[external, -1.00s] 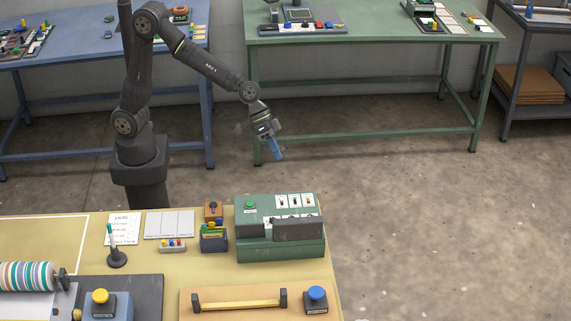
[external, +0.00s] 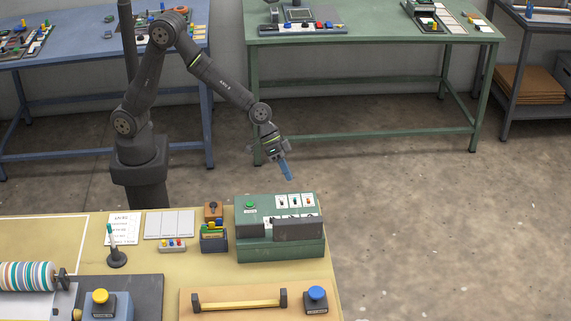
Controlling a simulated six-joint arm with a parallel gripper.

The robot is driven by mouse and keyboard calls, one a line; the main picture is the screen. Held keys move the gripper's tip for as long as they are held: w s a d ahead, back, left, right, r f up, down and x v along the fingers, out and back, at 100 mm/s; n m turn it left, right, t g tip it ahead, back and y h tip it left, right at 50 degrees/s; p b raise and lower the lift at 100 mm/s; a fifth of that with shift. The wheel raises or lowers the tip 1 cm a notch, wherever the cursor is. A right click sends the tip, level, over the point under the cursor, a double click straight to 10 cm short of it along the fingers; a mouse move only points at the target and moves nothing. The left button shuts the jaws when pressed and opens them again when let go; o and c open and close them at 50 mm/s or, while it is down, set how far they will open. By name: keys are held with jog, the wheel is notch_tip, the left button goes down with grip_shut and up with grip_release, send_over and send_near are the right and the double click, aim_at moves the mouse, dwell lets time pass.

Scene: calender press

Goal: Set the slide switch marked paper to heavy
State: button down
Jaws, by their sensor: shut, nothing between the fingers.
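A green control box (external: 262,249) stands at the right end of the near table. Its top has a green button (external: 250,205), several small white label plates with switches (external: 294,201), and a dark grey block (external: 297,229) at the front right. The switch markings are too small to read, so I cannot tell which one is marked paper or how it is set. My gripper (external: 287,172) is shut and empty, with blue fingers pointing down. In the picture it is just above the box's back edge, apart from it.
An orange-brown box with a dark knob (external: 213,211) and a dark bin of coloured items (external: 214,240) stand left of the green box. A yellow bar (external: 238,303) and a blue button (external: 316,294) lie in front. Floor right of the table is clear.

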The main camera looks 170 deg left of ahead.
aim_at(296, 199)
jog(key=w, duration=0.1)
jog(key=w+f, duration=0.1)
jog(key=w, duration=0.1)
jog(key=shift+w+a+f, duration=0.15)
jog(key=shift+a+f, duration=0.25)
jog(key=shift+w, duration=0.9)
jog(key=shift+w, duration=0.95)
jog(key=s, duration=0.4)
jog(key=shift+s+a, duration=0.1)
jog(key=shift+s, duration=0.1)
jog(key=v, duration=1)
jog(key=shift+w, duration=0.15)
